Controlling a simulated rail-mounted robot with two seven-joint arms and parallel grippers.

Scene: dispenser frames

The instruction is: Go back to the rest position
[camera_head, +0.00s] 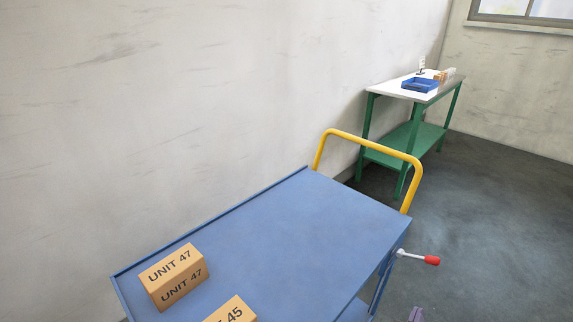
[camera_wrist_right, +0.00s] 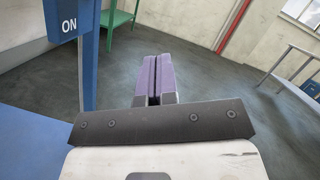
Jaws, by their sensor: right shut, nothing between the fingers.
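My right gripper (camera_wrist_right: 153,80) shows in the right wrist view with its two purple fingers together, shut and empty. Only a small purple tip of it (camera_head: 416,314) shows at the bottom edge of the head view, beside the right side of the blue cart (camera_head: 300,225). It touches nothing that I can see. My left gripper is not in either view.
Cardboard boxes marked UNIT 47 (camera_head: 174,277) and 45 (camera_head: 232,311) stand on the cart. The cart has a yellow handle (camera_head: 372,143) and a red-knobbed lever (camera_head: 431,260). A green table (camera_head: 410,140) holding a blue tray (camera_head: 420,84) stands behind. Floor at the right is clear.

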